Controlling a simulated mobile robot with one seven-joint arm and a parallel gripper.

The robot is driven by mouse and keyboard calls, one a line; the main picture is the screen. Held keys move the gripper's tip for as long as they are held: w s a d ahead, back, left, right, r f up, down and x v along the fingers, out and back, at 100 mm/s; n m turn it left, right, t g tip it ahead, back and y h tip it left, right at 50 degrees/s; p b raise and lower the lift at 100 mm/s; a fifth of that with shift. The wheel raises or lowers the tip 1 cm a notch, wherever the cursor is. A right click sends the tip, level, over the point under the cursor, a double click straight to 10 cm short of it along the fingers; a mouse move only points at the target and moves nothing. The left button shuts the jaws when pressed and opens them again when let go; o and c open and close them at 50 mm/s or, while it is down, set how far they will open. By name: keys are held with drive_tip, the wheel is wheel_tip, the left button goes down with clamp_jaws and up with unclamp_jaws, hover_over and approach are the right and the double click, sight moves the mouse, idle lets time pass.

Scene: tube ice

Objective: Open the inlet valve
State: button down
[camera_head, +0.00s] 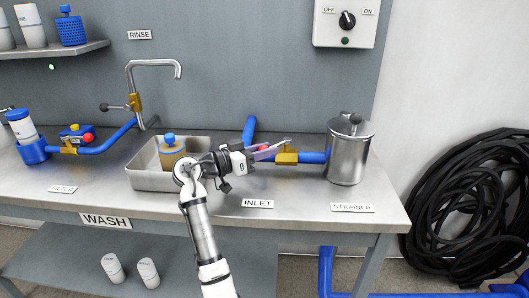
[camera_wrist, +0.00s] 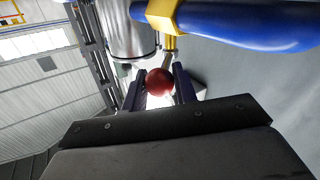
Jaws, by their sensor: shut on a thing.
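The inlet valve's brass body (camera_head: 287,157) sits on the blue pipe (camera_head: 312,158) behind the INLET label (camera_head: 257,203). In the wrist view the brass body (camera_wrist: 163,14) shows at the top beside the blue pipe (camera_wrist: 240,22). A metal lever runs from it to a red ball knob (camera_wrist: 159,82). My gripper (camera_head: 270,150) reaches in from the left at the valve. In the wrist view its two dark fingers (camera_wrist: 160,78) stand on either side of the red knob, shut on it. In the head view the fingers largely hide the knob.
The lidded steel strainer (camera_head: 348,150) stands right of the valve. A steel basin (camera_head: 143,177) with a blue-topped tan container (camera_head: 171,150) lies left of my gripper, under the faucet (camera_head: 154,64). The counter front around the labels is clear. A switch box (camera_head: 345,22) hangs above.

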drive_tip(key=c, duration=1.1)
unclamp_jaws()
drive_tip(key=shift+c, duration=0.2)
drive_tip(key=b+v, duration=0.1)
drive_tip(key=v, duration=1.2)
drive_tip(key=shift+s+a+b, duration=0.2)
drive_tip(key=shift+a+b, duration=0.15)
